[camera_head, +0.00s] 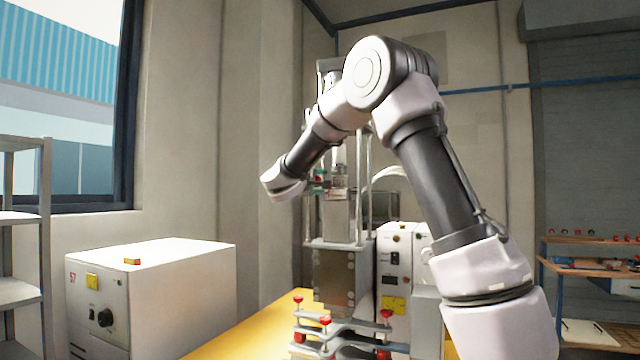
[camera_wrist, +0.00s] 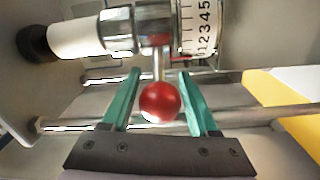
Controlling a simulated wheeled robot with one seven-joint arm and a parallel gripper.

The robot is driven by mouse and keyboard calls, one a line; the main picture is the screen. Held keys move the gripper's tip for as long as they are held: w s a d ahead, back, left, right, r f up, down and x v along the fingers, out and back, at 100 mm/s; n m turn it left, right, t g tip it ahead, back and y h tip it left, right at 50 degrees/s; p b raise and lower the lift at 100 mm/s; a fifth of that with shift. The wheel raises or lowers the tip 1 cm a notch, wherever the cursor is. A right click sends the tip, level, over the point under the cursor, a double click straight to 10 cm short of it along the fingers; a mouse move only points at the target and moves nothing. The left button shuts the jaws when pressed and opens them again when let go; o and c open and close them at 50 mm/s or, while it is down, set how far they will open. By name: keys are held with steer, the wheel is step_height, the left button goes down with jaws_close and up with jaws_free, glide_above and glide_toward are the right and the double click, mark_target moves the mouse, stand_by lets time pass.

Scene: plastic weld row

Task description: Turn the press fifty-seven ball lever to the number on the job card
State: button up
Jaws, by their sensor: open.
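The red ball (camera_wrist: 160,101) of a lever sits between the two teal fingers of my open gripper (camera_wrist: 160,75) in the wrist view. There is a visible gap on each side, so the fingers appear apart from it. Its thin metal stem runs up to a metal collar (camera_wrist: 120,28). Beside the collar is a white number scale (camera_wrist: 198,28) with digits about 0 to 5; I cannot tell the setting. In the head view my gripper (camera_head: 318,180) is small, at the press (camera_head: 335,215). I cannot pick out a readable job card.
A white cabinet (camera_head: 165,290) marked 57 with a black knob stands at the left. A control box (camera_head: 393,265) is right of the press. Red-knobbed parts (camera_head: 325,320) stand in front. A metal rod (camera_wrist: 240,115) crosses behind the fingers. A bench (camera_head: 590,262) is far right.

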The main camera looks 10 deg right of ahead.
jaws_close()
stand_by(1.4)
